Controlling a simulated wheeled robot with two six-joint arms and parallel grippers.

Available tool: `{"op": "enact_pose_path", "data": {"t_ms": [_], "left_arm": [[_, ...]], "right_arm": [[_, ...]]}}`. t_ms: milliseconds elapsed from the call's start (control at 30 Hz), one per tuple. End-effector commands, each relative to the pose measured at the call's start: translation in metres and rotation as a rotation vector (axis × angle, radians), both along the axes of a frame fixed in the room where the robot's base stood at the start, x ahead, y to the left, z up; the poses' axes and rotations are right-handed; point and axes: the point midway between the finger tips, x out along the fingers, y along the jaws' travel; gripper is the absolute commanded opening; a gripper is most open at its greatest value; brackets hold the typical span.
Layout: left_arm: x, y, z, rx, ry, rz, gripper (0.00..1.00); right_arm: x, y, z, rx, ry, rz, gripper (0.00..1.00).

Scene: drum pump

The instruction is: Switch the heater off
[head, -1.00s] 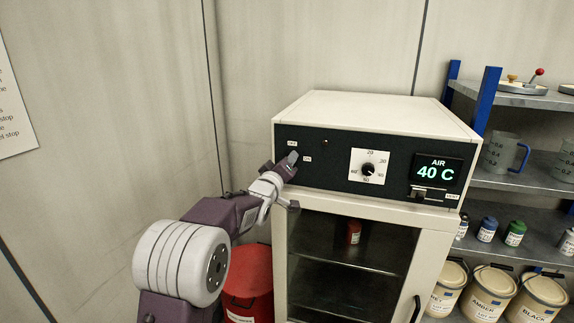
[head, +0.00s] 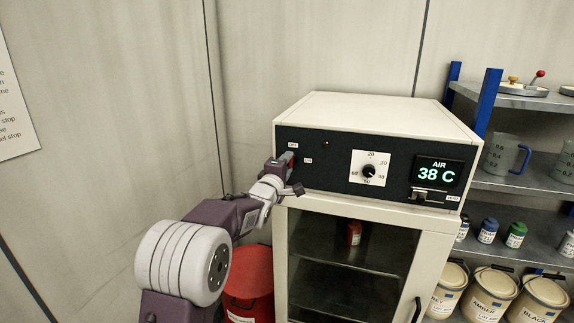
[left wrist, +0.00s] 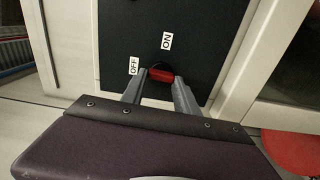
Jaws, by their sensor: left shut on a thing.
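The heater cabinet (head: 365,203) is white with a black front panel (head: 335,172). At the panel's left end is a red switch (left wrist: 160,75), with an OFF label (left wrist: 134,65) and an ON label (left wrist: 167,41) near it. My left gripper (head: 291,172) is at this end of the panel. In the left wrist view its two grey fingers (left wrist: 159,88) are on either side of the red switch, shut on it. Which way the switch is set is hard to tell. The display (head: 437,172) reads AIR 38 C. My right gripper is not in view.
A dial (head: 369,170) is in the middle of the panel. A glass door (head: 345,260) with a handle is below. A red bin (head: 248,285) stands at the cabinet's left. Shelves (head: 520,182) with jugs, bottles and paint tins are at the right.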

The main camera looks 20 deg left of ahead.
Motion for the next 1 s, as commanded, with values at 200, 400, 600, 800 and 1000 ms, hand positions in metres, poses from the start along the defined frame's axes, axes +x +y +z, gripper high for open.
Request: {"op": "enact_pose_path", "data": {"t_ms": [200,400,600,800,1000], "left_arm": [[0.0000,-0.0001,-0.0009,-0.043,0.002,0.000,0.00],[0.0000,-0.0001,-0.0009,-0.055,0.003,0.000,0.00],[0.0000,-0.0001,-0.0009,-0.055,0.003,0.000,0.00],[0.0000,-0.0001,-0.0007,-0.054,0.003,0.000,0.58],[0.0000,-0.0001,-0.0005,-0.053,0.002,0.000,0.58]], "right_arm": [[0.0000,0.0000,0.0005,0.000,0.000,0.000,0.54],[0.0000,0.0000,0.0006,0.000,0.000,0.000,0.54],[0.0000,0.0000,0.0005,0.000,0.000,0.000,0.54],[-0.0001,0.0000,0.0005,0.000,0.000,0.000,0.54],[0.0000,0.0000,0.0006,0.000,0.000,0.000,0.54]]}}
